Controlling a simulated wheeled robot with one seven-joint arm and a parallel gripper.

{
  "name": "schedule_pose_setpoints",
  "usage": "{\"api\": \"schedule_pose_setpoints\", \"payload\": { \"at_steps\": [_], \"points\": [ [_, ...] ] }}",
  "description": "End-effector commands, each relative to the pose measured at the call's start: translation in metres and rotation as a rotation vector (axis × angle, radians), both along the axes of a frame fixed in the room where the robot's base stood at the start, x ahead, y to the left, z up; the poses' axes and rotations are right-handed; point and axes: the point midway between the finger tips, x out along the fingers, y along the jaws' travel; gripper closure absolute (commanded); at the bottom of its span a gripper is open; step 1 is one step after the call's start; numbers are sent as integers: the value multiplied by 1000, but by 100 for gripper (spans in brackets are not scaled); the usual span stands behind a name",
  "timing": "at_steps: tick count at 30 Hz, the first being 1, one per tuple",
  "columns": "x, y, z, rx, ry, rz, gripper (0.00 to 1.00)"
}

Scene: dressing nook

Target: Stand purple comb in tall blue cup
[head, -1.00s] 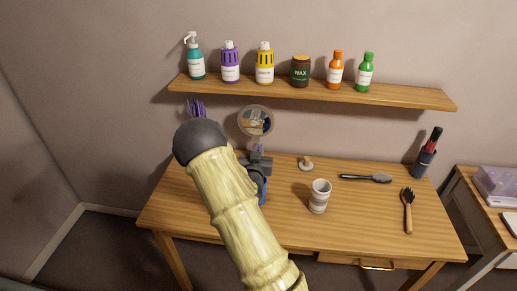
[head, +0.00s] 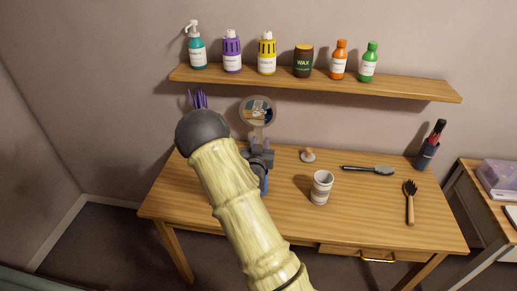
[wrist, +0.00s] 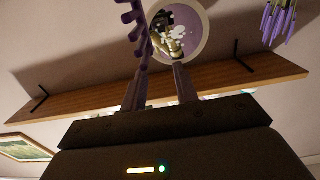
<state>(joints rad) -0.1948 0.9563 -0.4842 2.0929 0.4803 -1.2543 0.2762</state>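The purple comb (wrist: 136,32) shows in the wrist view, teeth to the left, running from the top edge down to the tip of the left-hand finger. Whether it touches that finger is unclear. My gripper (wrist: 159,68) has its two fingers apart, with a clear gap showing the round mirror behind. In the head view my gripper (head: 261,141) is over the left part of the table, in front of the mirror. The tall blue cup (head: 265,184) is mostly hidden below and behind my gripper and arm; only a blue strip shows. Whether the comb stands in it is hidden.
The round mirror (head: 257,111) stands close behind my gripper. A shelf (head: 320,86) with several bottles hangs above. Purple spikes (head: 198,99) show at left.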

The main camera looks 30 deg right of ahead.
Motion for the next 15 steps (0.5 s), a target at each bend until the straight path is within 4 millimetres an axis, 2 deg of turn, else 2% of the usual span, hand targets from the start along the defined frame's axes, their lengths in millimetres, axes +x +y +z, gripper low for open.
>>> {"api": "schedule_pose_setpoints", "payload": {
  "at_steps": [8,15],
  "points": [
    [-23,17,-1,1,0,2,70],
    [-61,42,-2,2,1,2,70]
  ]
}}
